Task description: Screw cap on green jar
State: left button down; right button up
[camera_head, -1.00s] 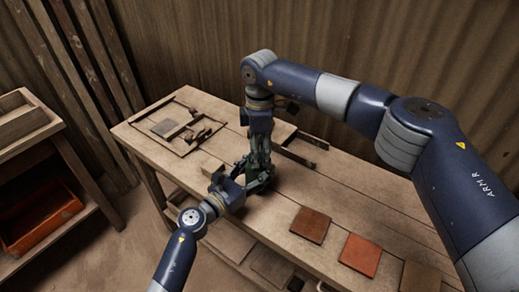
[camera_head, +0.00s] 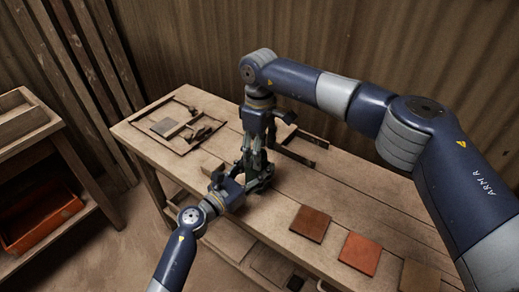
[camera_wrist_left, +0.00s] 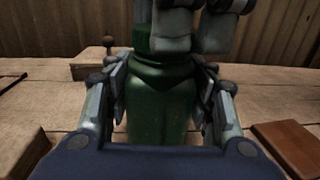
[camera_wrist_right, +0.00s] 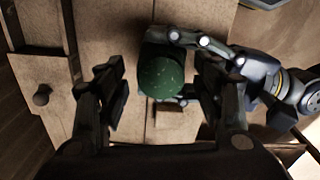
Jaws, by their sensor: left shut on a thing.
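The green jar (camera_wrist_left: 158,105) stands upright on the bench in the left wrist view. My left gripper (camera_wrist_left: 162,72) is shut on it, one finger on each side. A round dark green cap (camera_wrist_right: 162,78) shows from above in the right wrist view, over the jar. Its lower edge and its threads are hidden. My right gripper (camera_wrist_right: 161,88) points down over the cap. Its fingers stand apart, with a visible gap between the left finger and the cap. In the head view, the right gripper (camera_head: 255,158) is directly above the left gripper (camera_head: 240,186), and hides most of the jar.
The wooden bench (camera_head: 340,195) carries a brown tile (camera_head: 310,223) and an orange tile (camera_head: 360,254) at the front right. A side shelf holds an orange bin (camera_head: 40,220).

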jog(key=shift+r, duration=2.25)
jog(key=shift+c, duration=0.3)
